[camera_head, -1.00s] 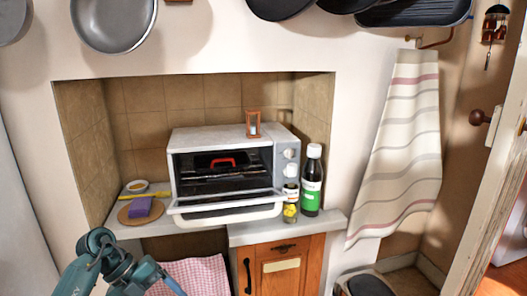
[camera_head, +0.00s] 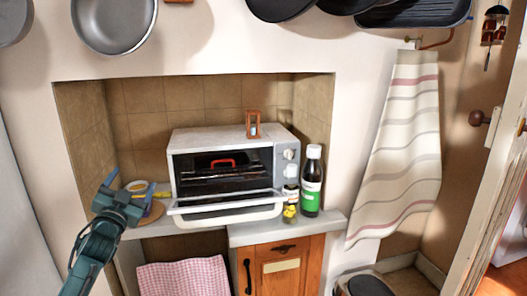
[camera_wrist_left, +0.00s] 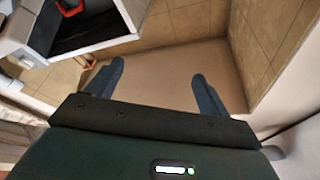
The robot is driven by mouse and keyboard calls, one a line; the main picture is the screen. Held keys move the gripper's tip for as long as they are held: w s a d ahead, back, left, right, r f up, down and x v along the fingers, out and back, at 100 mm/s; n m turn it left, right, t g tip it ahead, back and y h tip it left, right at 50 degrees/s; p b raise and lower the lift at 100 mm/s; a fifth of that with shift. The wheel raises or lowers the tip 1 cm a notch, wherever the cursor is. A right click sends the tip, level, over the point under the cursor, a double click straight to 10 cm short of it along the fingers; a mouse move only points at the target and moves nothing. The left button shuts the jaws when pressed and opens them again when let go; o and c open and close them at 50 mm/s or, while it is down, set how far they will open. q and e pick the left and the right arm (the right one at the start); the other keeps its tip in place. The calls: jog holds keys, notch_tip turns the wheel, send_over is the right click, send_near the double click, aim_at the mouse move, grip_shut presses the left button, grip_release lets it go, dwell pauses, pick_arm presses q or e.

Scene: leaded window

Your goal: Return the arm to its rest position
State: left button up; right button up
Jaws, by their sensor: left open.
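My left arm comes in from the lower left in the head view. Its gripper (camera_head: 128,192) is in front of the left end of the stone counter (camera_head: 185,229) and partly covers the things there. In the left wrist view the two fingers of the left gripper (camera_wrist_left: 156,82) are spread wide, with nothing between them. My right arm and gripper are not in view.
A white toaster oven (camera_head: 222,135) stands in the tiled alcove with its door down and a red-handled thing inside. An hourglass (camera_head: 253,125) stands on top. A dark bottle (camera_head: 311,180) and a small jar (camera_head: 290,211) stand to its right. A checked cloth (camera_head: 185,277) hangs below.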

pick_arm(q)
jog(key=s+d+f+n+g, duration=0.1)
jog(key=s+d+f+g, duration=0.15)
jog(key=f, duration=0.65)
jog(key=s+d+f+n+g, duration=0.2)
jog(key=s+f+g, duration=0.15)
jog(key=f, duration=0.45)
jog(key=s+d+f+g+h, duration=0.1)
jog(key=s+d+f, duration=0.3)
jog(key=s+f, duration=0.3)
jog(key=s+d+f+g+h, duration=0.1)
jog(key=s+d+f, duration=0.45)
jog(key=s, duration=0.45)
jog(key=s+d+f+g+h, duration=0.1)
jog(key=s+d, duration=0.1)
jog(key=s, duration=0.6)
jog(key=s+d+f+g, duration=0.1)
jog(key=s+d+f, duration=0.1)
jog(key=s, duration=0.6)
jog(key=shift+d+f+g+h, duration=0.15)
jog(key=shift+d+g+h, duration=0.2)
jog(key=shift+d, duration=0.4)
